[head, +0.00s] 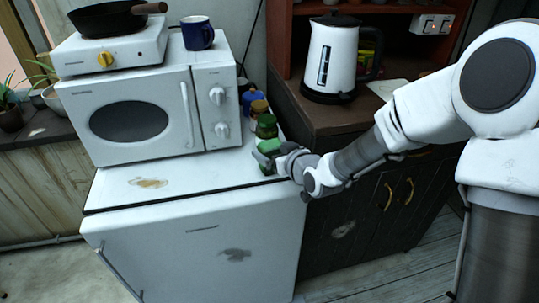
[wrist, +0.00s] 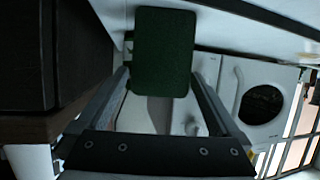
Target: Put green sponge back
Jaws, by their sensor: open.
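A dark green sponge (wrist: 163,50) fills the upper middle of the wrist view, directly ahead of and between the fingertips. My gripper (wrist: 160,84) is open, with one finger on each side of the sponge's lower part; I cannot tell whether either finger touches it. In the head view my gripper (head: 268,160) is over the right edge of the white fridge top (head: 180,188), beside the microwave.
A white microwave (head: 160,110) stands left of the gripper, with a blue mug (head: 197,33) and a hot plate (head: 112,52) on top. Several small jars (head: 258,108) stand close behind the gripper. A kettle (head: 330,60) is on the dark cabinet at right. The fridge top's front is clear.

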